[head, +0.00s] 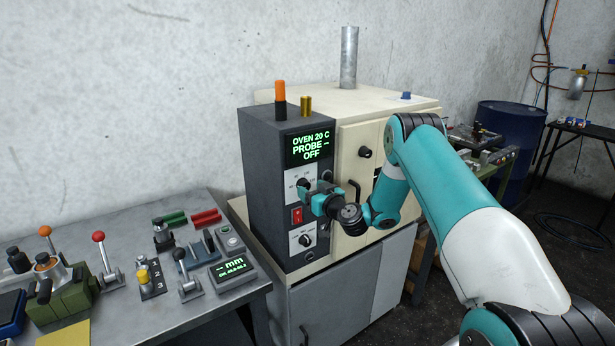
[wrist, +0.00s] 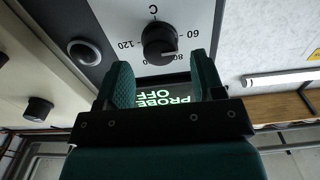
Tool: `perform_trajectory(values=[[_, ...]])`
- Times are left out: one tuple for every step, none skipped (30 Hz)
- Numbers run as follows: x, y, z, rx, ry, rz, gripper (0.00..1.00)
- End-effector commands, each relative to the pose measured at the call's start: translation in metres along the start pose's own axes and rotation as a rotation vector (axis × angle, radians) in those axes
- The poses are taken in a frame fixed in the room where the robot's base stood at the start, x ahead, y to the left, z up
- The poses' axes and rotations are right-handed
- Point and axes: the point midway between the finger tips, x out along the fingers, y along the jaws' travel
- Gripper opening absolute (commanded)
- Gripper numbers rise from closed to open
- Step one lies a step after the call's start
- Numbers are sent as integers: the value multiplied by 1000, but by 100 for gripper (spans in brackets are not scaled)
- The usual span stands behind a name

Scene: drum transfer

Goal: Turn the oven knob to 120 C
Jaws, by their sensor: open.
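The black oven knob (wrist: 159,45) sits on a white dial (wrist: 110,18) with 60, 80 and 120 marks, upside down in the wrist view. Its pointer setting is too small to tell surely. My gripper (wrist: 160,72) is open and empty, its two teal fingers pointing at the dial. The knob lies in line with the gap between the fingertips, with no clear contact. In the head view my gripper (head: 311,192) partly covers the upper dial and knob.
Below the dial are a red switch (head: 296,215) and a second knob (head: 306,240). The cream oven (head: 352,150) with its door handle stands right of the control box. A grey bench (head: 205,318) with levers and a gauge display is at the left.

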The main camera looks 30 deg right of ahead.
Motion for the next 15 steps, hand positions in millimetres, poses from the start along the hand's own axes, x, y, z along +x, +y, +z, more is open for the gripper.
perform_trajectory(values=[[7,-1,-3,-2,-1,-4,62],[11,-1,-2,-2,0,-4,62],[15,-1,-2,-1,-1,-4,62],[18,-1,-2,-1,-1,-3,62],[20,-1,-1,-1,-1,-3,62],[22,-1,-1,0,-1,-2,62],[23,-1,0,0,-1,-2,62],[24,-1,0,0,-1,-2,62],[25,-1,0,1,-1,-2,62],[26,-1,1,1,-2,-2,62],[26,-1,1,2,-2,-2,62],[26,-1,1,2,-2,-1,62],[26,0,1,2,-2,-1,62],[26,0,1,2,-2,-1,62],[26,0,1,2,-2,-1,62]])
